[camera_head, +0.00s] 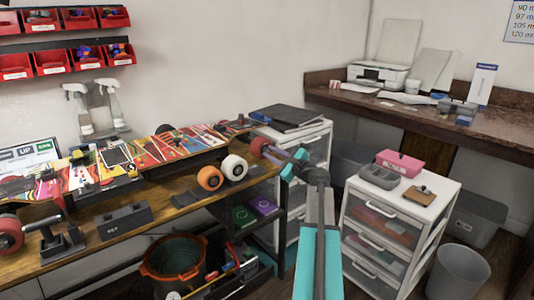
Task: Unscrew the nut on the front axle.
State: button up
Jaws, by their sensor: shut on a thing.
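A skateboard deck with a colourful graphic (165,150) lies along the workbench. My gripper (287,160) is at the right end of the bench, past the deck's right end. It is shut on a slim purple-grey thing (273,153), too small to identify surely. The far end of this thing is by a dark red, wheel-like round piece (259,147); I cannot tell whether they touch. The axle and its nut cannot be made out. An orange wheel (210,177) and a white wheel (235,167) are at the bench's front edge.
A dark truck (62,240) and a red wheel (10,234) are at the bench's left. A bucket (173,260) stands below. A white drawer unit (400,220) with a pink box (400,163) stands right of my arm. A bin (460,275) is beyond it.

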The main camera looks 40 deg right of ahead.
jog(key=shift+f+n+b, duration=0.2)
jog(key=shift+n+b, duration=0.2)
jog(key=shift+b, duration=0.3)
jog(key=shift+n+b, duration=0.8)
jog(key=shift+b, duration=0.15)
jog(key=n+b, duration=0.2)
jog(key=b, duration=0.1)
jog(key=shift+s, duration=0.1)
jog(key=shift+n+b, duration=0.45)
jog(key=shift+n, duration=0.05)
jog(key=shift+r, duration=0.15)
